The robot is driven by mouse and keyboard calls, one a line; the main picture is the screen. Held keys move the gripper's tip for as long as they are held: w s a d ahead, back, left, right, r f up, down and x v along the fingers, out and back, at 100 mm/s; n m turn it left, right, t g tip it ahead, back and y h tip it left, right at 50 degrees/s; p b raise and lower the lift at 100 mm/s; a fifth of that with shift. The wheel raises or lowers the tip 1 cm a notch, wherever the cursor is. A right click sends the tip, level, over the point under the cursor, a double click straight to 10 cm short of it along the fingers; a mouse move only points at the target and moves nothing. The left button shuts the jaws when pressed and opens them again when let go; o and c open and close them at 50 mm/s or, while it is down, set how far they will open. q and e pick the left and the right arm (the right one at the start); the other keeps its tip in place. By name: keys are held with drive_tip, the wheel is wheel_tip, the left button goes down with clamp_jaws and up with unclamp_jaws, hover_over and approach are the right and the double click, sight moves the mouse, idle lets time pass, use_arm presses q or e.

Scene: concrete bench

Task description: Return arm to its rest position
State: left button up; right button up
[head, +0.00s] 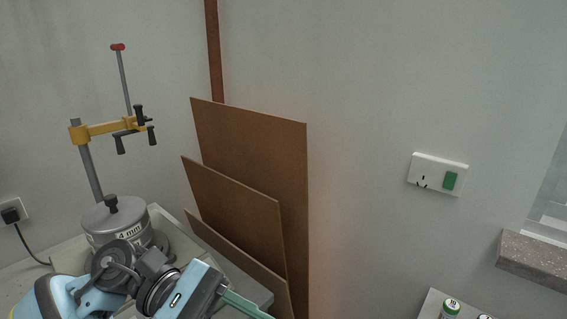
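My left arm comes in from the bottom left, blue and black. Its gripper (243,302) points toward the lower right at the bottom edge, in front of the brown boards. One green finger shows and the rest runs out of the picture, so I cannot tell whether it is open or shut. Nothing held shows. My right arm and gripper are not in view.
A metal pot (115,226) marked "4 mm" stands close behind my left arm. A yellow-and-grey clamp stand (92,170) rises behind it. Brown boards (262,150) lean at the wall. A small canister (450,308) is at the lower right.

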use_arm(q)
drive_tip(key=w+a+f+n+t+h, duration=0.1)
drive_tip(key=w+f+n+t+h, duration=0.2)
drive_tip(key=n+t, duration=0.75)
drive_tip(key=w+f+n+t+h, duration=0.1)
drive_tip(key=w+n+t+h, duration=0.3)
drive_tip(key=n, duration=1.2)
drive_tip(key=a+f+n+t+y, duration=0.3)
drive_tip(key=f+n+t+y, duration=0.3)
drive_tip(key=n, duration=0.4)
drive_tip(key=a+f+n+t+y, duration=0.4)
drive_tip(key=f+n+y, duration=0.2)
drive_tip(key=f+n, duration=0.35)
drive_tip(key=s+a+f+n+g+y, duration=0.3)
drive_tip(key=s+f+n, duration=0.5)
drive_tip(key=s+f, duration=0.3)
drive_tip(key=s+a+f+n+g+y+p, duration=0.1)
drive_tip(key=s+a+f+n+g+y, duration=0.3)
drive_tip(key=s+f, duration=0.7)
drive_tip(key=n+g, duration=0.2)
drive_tip(key=n, duration=0.1)
drive_tip(key=shift+f+n+y, duration=0.3)
drive_tip(key=shift+n, duration=0.1)
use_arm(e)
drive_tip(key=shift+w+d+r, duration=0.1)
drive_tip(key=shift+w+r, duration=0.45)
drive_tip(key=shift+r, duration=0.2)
